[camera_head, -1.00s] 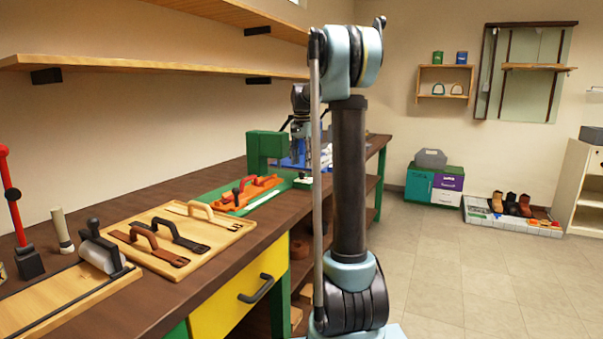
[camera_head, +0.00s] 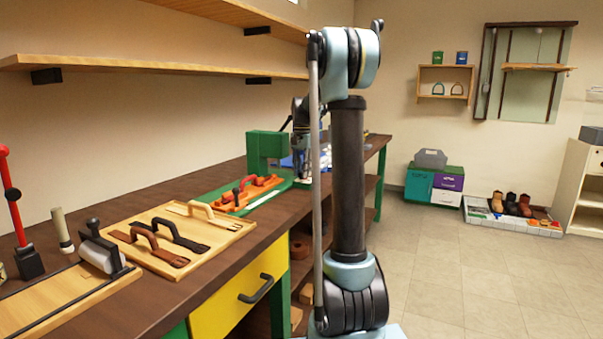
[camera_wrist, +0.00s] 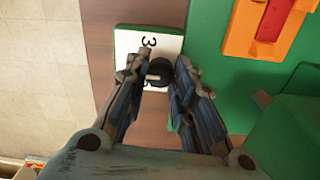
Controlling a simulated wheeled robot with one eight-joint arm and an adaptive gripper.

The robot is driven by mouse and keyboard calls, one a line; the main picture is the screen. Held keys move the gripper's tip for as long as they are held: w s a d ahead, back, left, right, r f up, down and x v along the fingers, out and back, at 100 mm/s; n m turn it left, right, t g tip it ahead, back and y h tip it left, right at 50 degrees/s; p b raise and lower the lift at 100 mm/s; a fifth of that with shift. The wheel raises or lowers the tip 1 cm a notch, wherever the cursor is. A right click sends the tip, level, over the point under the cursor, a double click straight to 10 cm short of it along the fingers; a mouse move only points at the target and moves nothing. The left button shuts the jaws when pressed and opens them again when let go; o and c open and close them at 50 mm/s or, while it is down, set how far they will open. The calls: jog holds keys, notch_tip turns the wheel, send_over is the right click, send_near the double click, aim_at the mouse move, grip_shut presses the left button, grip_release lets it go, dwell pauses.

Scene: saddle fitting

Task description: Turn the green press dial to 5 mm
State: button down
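The green press (camera_head: 266,152) stands on the bench, with its green base towards the front. In the wrist view, a dark round dial knob (camera_wrist: 159,72) sits on a white plate (camera_wrist: 172,44) with a green edge. A black "3" shows on the plate beside the knob; other marks are hidden by the fingers. My gripper (camera_wrist: 160,68) has one finger on each side of the knob, with narrow gaps visible. In the head view, my gripper (camera_head: 302,168) is low over the press's front corner, partly hidden by my arm.
An orange piece (camera_wrist: 268,28) with a red strip lies on the press bed, right of the dial in the wrist view. A wooden board (camera_head: 225,232) with strapped handles and a red-handled lever tool (camera_head: 12,200) are nearer on the bench.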

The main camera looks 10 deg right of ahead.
jog(key=shift+n, duration=0.4)
jog(key=n, duration=1.1)
dwell(0.5)
jog(key=shift+w, duration=0.1)
jog(key=c, duration=1.3)
grip_release()
jog(key=shift+c, duration=0.2)
jog(key=shift+r, duration=0.1)
notch_tip(320, 180, up, 12)
